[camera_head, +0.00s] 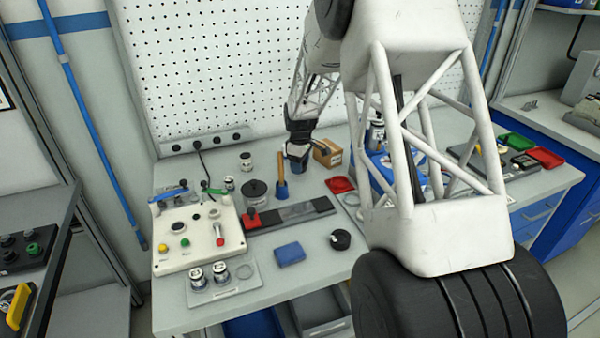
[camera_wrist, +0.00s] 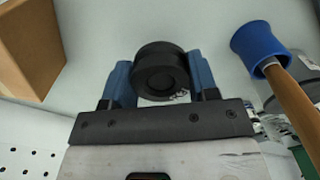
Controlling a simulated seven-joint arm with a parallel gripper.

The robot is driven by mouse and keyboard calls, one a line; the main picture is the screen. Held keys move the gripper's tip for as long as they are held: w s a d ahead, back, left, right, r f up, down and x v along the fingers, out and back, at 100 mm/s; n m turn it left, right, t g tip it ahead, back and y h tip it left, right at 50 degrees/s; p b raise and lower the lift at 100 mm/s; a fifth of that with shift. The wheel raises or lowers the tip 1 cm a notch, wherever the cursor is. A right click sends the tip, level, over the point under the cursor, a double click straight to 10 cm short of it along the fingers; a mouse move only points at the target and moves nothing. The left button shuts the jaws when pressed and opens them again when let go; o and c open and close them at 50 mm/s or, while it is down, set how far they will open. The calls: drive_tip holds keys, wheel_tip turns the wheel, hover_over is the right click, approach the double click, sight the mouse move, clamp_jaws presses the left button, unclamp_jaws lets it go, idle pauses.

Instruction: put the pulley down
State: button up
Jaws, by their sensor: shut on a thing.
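The pulley (camera_wrist: 160,72) is a black, grooved round part held between the blue fingers of my gripper (camera_wrist: 158,82) in the wrist view. In the head view my gripper (camera_head: 297,160) is over the back of the workbench (camera_head: 330,275), between a wooden-handled tool and a cardboard box. The pulley is hard to make out there behind the fingers. I cannot tell whether the pulley touches the bench top.
The blue-ended tool (camera_head: 282,183) stands close by and shows in the wrist view (camera_wrist: 258,45). The cardboard box (camera_head: 327,153) is just right. Pegboard (camera_head: 220,60) closes the back.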

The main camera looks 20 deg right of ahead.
sight(300, 178)
drive_tip(key=shift+f, duration=1.75)
drive_tip(key=shift+f, duration=0.1)
drive_tip(key=o, duration=1)
wheel_tip(300, 178, up, 12)
drive_tip(key=shift+r, duration=0.1)
drive_tip(key=shift+s+r, duration=0.1)
